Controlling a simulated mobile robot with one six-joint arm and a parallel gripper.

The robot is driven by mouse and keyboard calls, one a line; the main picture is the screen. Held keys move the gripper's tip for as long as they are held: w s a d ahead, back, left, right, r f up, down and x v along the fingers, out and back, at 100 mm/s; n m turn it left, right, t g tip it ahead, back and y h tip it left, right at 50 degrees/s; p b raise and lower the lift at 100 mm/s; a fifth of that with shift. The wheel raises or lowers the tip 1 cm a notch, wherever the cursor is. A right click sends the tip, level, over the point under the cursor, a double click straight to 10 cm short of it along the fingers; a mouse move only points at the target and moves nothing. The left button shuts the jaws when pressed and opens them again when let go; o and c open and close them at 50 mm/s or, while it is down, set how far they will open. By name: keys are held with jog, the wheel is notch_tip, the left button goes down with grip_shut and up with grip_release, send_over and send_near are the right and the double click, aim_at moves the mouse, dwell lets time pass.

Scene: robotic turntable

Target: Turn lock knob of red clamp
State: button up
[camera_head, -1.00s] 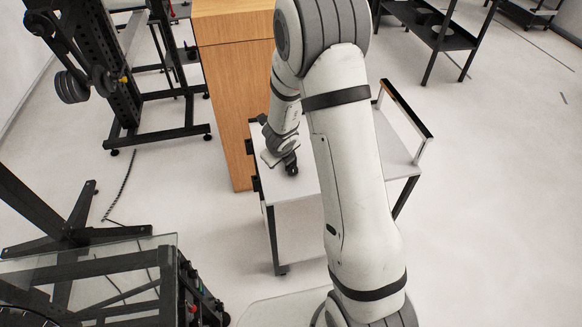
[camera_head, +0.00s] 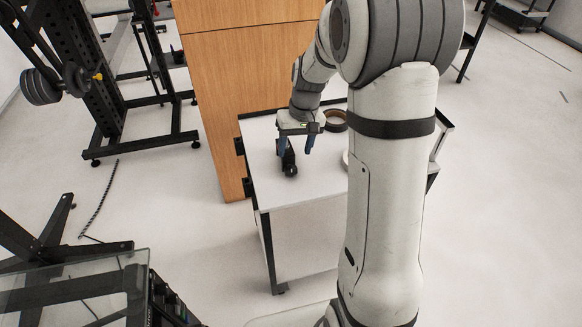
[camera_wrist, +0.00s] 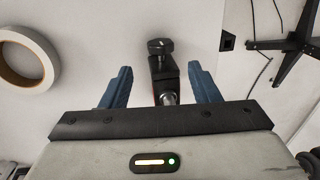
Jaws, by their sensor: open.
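The clamp (camera_head: 290,163) is a small, mostly dark object on the white cart top, near its left edge. In the wrist view, the clamp body (camera_wrist: 164,74) shows black with a thin trace of red on its side. Its black round lock knob (camera_wrist: 160,46) is at the upper end, and a metal rod shows lower down. My gripper (camera_wrist: 160,70) is open, its two blue fingers on either side of the clamp in the picture with gaps on both sides. In the head view, my gripper (camera_head: 297,147) hangs down at the clamp. The clamp's lower end is hidden behind the gripper body.
The white cart top (camera_head: 290,194) is mostly bare in front. A wooden cabinet (camera_head: 232,100) stands close behind the cart.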

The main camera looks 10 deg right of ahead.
aim_at(291, 165)
jog(key=f, duration=0.4)
jog(key=a+f, duration=0.1)
jog(key=f, duration=0.2)
jog(key=shift+a, duration=0.1)
jog(key=shift+c, duration=0.4)
jog(key=c, duration=0.9)
